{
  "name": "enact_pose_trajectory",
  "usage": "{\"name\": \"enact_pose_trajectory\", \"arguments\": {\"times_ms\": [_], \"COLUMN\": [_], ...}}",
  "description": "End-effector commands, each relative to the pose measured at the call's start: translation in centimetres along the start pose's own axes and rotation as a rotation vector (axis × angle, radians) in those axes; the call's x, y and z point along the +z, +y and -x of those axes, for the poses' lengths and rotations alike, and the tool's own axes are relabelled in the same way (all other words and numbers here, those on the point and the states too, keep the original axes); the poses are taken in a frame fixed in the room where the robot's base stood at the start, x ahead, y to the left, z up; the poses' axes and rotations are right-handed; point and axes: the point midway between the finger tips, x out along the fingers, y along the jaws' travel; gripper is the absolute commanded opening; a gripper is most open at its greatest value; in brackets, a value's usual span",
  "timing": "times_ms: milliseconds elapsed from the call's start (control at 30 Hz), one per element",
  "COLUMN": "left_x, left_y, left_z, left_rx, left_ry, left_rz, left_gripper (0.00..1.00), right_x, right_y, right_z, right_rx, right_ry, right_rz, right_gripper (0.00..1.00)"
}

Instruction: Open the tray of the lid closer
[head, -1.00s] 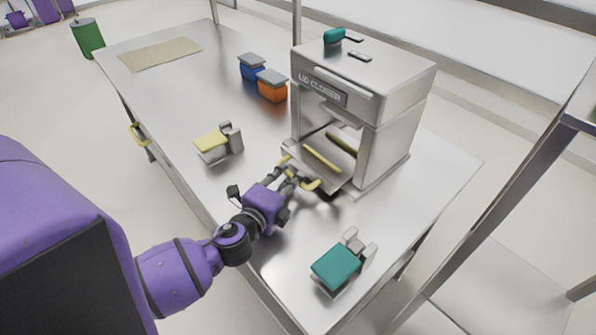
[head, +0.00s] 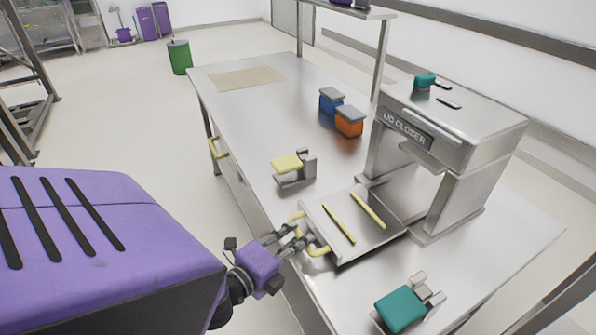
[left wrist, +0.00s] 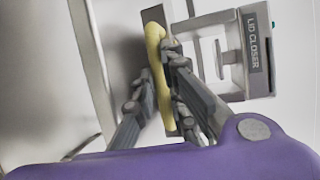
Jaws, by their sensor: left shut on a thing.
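The lid closer (head: 450,135) is a metal machine standing on the steel table. Its tray (head: 375,245) is slid well out toward the table's front edge and carries two yellow strips. A yellow handle (head: 318,250) is on the tray's front. My left gripper (head: 301,238) is shut on this handle. In the left wrist view the fingers sit on both sides of the yellow handle (left wrist: 154,50), with the lid closer (left wrist: 257,55) beyond. My right gripper is not in view.
A yellow-topped fixture (head: 288,165) stands left of the tray and a teal-topped one (head: 400,309) stands near the front right. Blue (head: 331,100) and orange (head: 349,122) boxes sit farther back. A beige mat (head: 247,78) lies at the far end.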

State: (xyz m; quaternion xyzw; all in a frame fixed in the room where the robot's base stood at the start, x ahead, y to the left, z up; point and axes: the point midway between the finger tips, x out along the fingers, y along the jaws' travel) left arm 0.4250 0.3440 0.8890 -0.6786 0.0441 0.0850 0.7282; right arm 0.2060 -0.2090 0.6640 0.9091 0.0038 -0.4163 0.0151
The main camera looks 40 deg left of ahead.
Motion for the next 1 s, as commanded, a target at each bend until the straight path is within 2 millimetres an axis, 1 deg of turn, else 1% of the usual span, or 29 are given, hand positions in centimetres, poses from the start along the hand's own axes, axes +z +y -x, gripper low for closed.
{"name": "enact_pose_trajectory", "arguments": {"times_ms": [200,233,300,367,633,733,867,1000], "left_x": [-0.1,-0.1,-0.1,-0.1,-0.1,0.0,0.0,0.1], "left_y": [0.1,0.1,0.1,0.1,0.0,0.1,0.2,0.2], "left_z": [0.0,0.0,0.0,0.0,0.0,0.4,2.2,5.2], "left_rx": [0.002,0.002,0.002,0.002,0.001,0.001,0.004,0.005], "left_ry": [0.002,0.002,0.002,0.002,0.001,0.001,-0.002,-0.004], "left_rz": [0.005,0.005,0.004,0.003,0.001,0.002,0.004,0.005], "left_gripper": [0.00,0.14,0.24,0.31,0.31,0.31,0.31,0.31], "right_x": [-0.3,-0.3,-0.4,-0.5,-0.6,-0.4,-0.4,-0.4], "right_y": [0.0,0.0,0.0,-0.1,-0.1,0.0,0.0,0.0], "right_z": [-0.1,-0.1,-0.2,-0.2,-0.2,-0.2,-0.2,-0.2], "right_rx": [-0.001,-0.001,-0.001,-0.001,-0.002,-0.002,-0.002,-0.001], "right_ry": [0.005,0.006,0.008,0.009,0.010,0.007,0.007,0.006], "right_rz": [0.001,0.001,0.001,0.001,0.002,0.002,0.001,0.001], "right_gripper": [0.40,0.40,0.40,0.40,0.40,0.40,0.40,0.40]}}
